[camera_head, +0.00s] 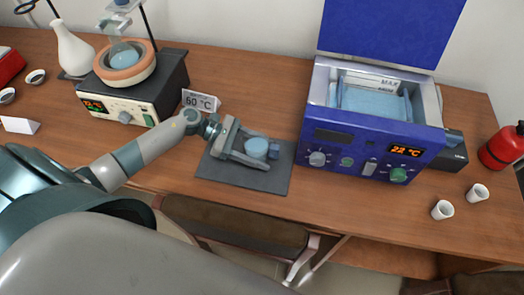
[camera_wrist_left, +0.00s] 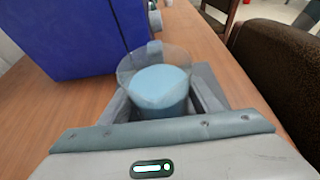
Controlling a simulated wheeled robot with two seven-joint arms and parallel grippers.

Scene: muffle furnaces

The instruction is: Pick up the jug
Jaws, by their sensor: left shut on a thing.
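The jug (camera_head: 257,148) is a clear vessel with light blue contents. It is at the dark grey mat (camera_head: 236,178) in the middle of the table; I cannot tell whether it touches the mat. My left gripper (camera_head: 252,150) is shut on the jug, with one finger on each side of it. In the left wrist view the jug (camera_wrist_left: 160,88) stands upright between the fingers of the gripper (camera_wrist_left: 160,105), its clear rim above the blue contents. My right gripper does not show.
A blue furnace (camera_head: 340,135) with its lid raised stands right of the mat. A heating device (camera_head: 140,95) with a round bowl and a 60 °C sign (camera_head: 200,100) are at the left. White cups (camera_head: 442,210) and a red extinguisher (camera_head: 503,147) are at the right.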

